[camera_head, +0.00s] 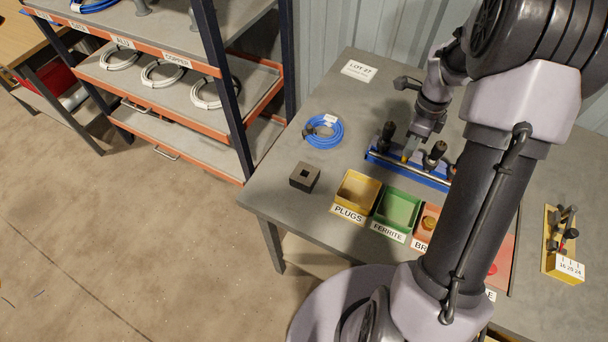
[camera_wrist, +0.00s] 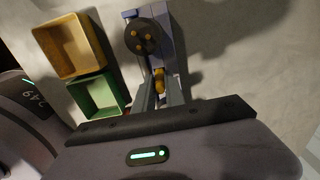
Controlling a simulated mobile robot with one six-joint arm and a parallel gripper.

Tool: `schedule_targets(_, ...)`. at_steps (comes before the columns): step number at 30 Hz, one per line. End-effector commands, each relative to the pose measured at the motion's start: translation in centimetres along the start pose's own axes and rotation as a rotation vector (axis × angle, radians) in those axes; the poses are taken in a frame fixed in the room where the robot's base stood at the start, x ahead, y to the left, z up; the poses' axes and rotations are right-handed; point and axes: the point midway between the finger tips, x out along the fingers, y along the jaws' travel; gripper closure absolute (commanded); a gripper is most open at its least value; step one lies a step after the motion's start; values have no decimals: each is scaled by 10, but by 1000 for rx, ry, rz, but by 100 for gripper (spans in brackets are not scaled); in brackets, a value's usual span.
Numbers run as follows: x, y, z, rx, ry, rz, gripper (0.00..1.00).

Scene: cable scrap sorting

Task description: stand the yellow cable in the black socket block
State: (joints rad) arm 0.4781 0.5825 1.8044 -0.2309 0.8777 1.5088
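The black socket block (camera_head: 304,176) stands on the table at the left, with a dark square opening in its top. My gripper (camera_head: 409,150) points down over the blue rack (camera_head: 378,158), right of and behind the block. A small yellow piece (camera_head: 405,156), apparently the yellow cable's end, shows at my fingertips. In the wrist view this yellow-orange piece (camera_wrist: 160,80) lies between my two fingers (camera_wrist: 161,90), close to both. Whether they grip it or only stand around it, I cannot tell. The rest of the cable is hidden.
The rack holds black-topped pieces on both sides of my gripper. Yellow (camera_head: 358,191), green (camera_head: 398,210) and orange (camera_head: 426,222) bins stand in front of it. A blue cable coil (camera_head: 323,131) lies behind the block. The table around the block is clear.

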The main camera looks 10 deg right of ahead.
Motion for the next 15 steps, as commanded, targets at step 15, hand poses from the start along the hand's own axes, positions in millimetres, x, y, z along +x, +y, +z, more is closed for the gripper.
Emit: schedule_targets(15, -25, 0, 0, 0, 0, 0, 100)
